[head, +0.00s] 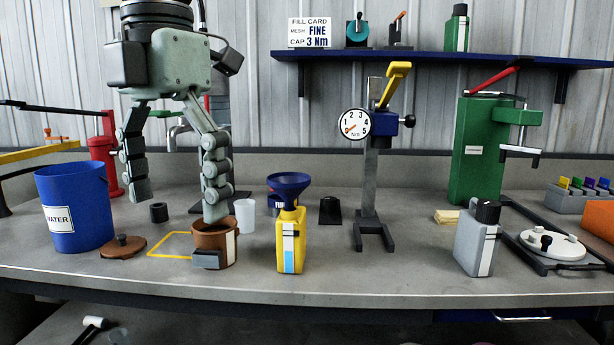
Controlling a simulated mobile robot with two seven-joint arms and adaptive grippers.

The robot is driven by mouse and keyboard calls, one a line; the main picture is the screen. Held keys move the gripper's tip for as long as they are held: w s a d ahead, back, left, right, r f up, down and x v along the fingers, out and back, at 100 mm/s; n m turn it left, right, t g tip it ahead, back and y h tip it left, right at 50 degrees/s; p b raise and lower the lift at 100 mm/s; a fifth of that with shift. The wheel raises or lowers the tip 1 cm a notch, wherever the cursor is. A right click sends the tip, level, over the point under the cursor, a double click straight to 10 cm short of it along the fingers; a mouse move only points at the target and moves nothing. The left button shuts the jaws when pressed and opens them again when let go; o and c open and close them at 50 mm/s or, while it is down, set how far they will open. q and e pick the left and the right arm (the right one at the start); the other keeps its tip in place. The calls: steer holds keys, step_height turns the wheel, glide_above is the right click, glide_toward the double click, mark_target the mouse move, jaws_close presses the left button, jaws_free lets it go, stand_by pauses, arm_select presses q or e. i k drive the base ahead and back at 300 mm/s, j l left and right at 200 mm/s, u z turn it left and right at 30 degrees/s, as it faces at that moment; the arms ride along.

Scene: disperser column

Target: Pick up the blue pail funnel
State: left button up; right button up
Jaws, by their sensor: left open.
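A dark blue funnel (288,181) sits upright, wide end up, on the neck of a yellow bottle (291,243) at the middle of the bench. A blue pail (80,215) labelled WATER stands at the left. My left gripper (178,203) hangs fingers down between the pail and the funnel. It is open, with nothing visible between its fingers. Its right fingertip overlaps the mouth of a brown pot (222,243); I cannot tell whether it is inside. My right gripper is not in view.
A white cup (245,215) stands between the pot and the bottle. A brown lid (123,247) and a yellow square outline (165,235) lie left of the pot. A gauge stand (370,180) and a grey bottle (477,240) stand to the right. A blue shelf (440,60) hangs behind.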

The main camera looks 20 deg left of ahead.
mark_target(289, 186)
steer(key=i, duration=1.1)
